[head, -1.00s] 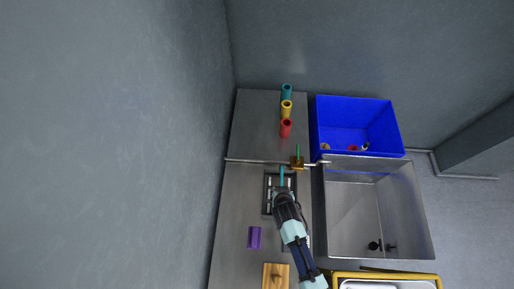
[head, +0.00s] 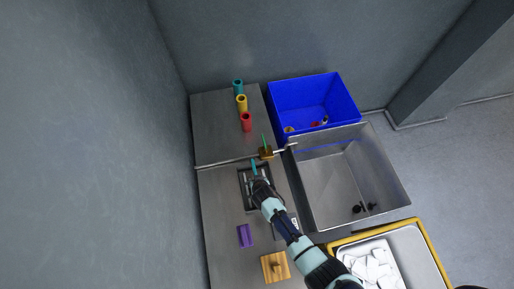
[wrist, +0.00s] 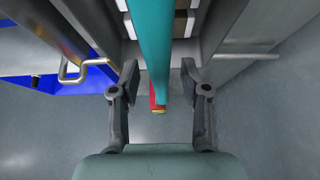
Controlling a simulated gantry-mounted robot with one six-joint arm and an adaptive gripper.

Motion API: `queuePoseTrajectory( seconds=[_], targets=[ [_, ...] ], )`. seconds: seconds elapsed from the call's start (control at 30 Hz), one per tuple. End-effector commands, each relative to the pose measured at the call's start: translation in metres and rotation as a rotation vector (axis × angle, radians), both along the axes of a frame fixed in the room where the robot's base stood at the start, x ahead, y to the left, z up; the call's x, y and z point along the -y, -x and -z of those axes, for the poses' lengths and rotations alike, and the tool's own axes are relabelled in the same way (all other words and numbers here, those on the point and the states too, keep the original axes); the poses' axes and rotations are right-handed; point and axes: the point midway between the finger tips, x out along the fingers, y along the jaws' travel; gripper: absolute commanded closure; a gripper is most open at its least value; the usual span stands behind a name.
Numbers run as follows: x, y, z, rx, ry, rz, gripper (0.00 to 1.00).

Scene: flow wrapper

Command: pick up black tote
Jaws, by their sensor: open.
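I cannot make out anything that is surely the black tote. A small dark-framed tray (head: 242,184) with pale bars in it is set in the steel bench, partly hidden by my arm. My gripper (head: 256,181) is over this tray. In the wrist view my gripper (wrist: 160,78) is open, with its two dark fingers apart. A teal rod (wrist: 151,40) runs between the fingers; whether it touches them I cannot tell. The rod also shows just beyond my gripper in the head view (head: 254,167). A black edge (head: 472,287) shows at the bottom right, mostly cut off.
Teal (head: 237,87), yellow (head: 241,103) and red (head: 246,122) cylinders stand at the back. A blue bin (head: 338,83) and steel bin (head: 392,170) lie right of the bench (head: 212,205). A yellow-rimmed tray (head: 419,228) is front right. Floor at right (head: 460,170) is clear.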

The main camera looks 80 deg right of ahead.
Motion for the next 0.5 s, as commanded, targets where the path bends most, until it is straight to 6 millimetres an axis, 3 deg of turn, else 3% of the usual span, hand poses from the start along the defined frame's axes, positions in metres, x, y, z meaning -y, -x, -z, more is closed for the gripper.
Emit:
queuePoseTrajectory(
  seconds=[0.03, 0.3, 0.5],
  targets=[
    [-0.0001, 0.0001, 0.0000, 0.000, 0.000, 0.000, 0.57],
    [-0.0003, 0.0001, -0.0001, 0.000, 0.000, -0.001, 1.00],
    [-0.0003, 0.0000, -0.0003, 0.000, 0.000, -0.001, 1.00]
  ],
)
